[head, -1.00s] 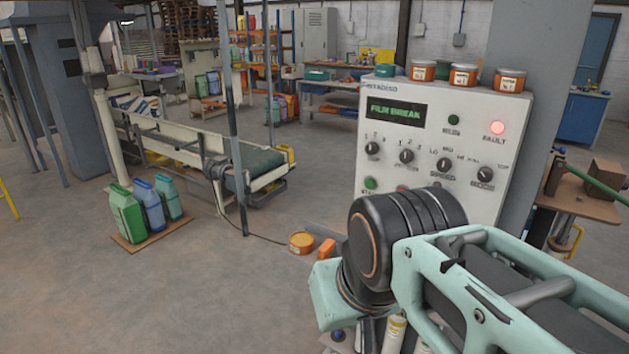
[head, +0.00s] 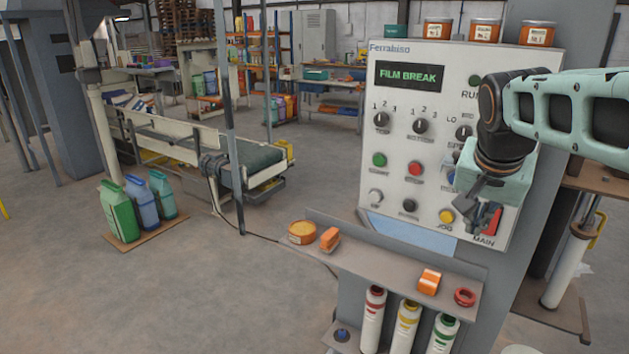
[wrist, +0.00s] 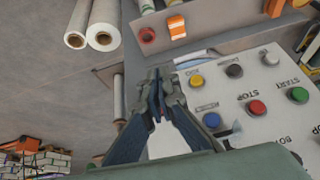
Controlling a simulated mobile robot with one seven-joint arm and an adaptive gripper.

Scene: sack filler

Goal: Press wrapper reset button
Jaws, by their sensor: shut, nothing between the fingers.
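The white control panel (head: 394,225) faces me in the head view, its display reading FILM BREAK. The blue button (wrist: 212,120) shows in the wrist view, in line with the red stop button (wrist: 257,107) and green start button (wrist: 298,95). In the head view the blue button is mostly hidden by my arm end. My gripper (wrist: 161,78) is shut and empty, apart from the blue button and to its left in the wrist view. In the head view my gripper (head: 478,210) is in front of the panel's lower right, near the yellow jog button (head: 447,216).
The red main switch (head: 493,221) is close to my gripper.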

